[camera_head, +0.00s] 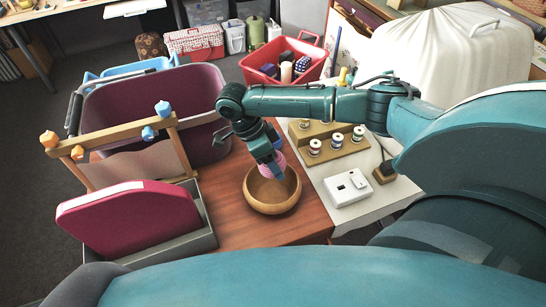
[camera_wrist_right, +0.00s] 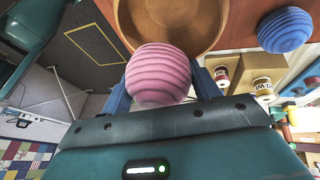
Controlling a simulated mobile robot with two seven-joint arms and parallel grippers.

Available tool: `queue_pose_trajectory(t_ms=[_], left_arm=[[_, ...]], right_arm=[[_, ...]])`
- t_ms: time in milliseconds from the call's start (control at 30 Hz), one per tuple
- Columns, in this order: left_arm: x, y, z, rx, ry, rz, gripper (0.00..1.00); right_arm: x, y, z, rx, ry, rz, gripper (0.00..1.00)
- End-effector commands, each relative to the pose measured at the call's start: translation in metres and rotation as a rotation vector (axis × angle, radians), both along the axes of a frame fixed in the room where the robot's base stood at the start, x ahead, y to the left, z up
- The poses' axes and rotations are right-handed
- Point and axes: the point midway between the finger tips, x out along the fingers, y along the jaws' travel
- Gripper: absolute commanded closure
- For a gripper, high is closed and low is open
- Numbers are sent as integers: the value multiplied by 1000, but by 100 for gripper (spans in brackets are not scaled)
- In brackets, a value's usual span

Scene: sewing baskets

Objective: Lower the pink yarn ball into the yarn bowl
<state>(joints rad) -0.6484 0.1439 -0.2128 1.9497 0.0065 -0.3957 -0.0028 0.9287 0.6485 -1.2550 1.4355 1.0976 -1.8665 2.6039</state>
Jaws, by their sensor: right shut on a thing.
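The pink yarn ball (camera_wrist_right: 158,76) is held between the fingers of my right gripper (camera_wrist_right: 160,88) in the right wrist view. In the head view the ball (camera_head: 265,170) is partly hidden by the right gripper (camera_head: 270,164). The round wooden yarn bowl (camera_head: 270,208) stands on the red-brown table. The ball is over the far part of the bowl's opening in the head view. The bowl (camera_wrist_right: 172,40) also shows beyond the ball in the right wrist view. I cannot tell whether the ball touches the bowl. My left gripper is not in view.
A white device (camera_head: 348,188) lies right of the bowl, with a wooden spool rack (camera_head: 325,145) behind it. A grey box with a crimson lid-like panel (camera_head: 130,215) and a wooden frame (camera_head: 110,135) stand left. A blue ball (camera_wrist_right: 285,30) shows in the wrist view.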

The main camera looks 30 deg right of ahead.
Motion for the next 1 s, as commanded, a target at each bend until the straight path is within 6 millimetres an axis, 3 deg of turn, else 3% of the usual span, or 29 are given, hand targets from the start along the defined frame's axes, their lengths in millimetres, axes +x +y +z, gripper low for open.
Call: queue_pose_trajectory(t_ms=[1000], left_arm=[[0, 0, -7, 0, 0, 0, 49]], right_arm=[[0, 0, -51, 0, 1, -1, 61]])
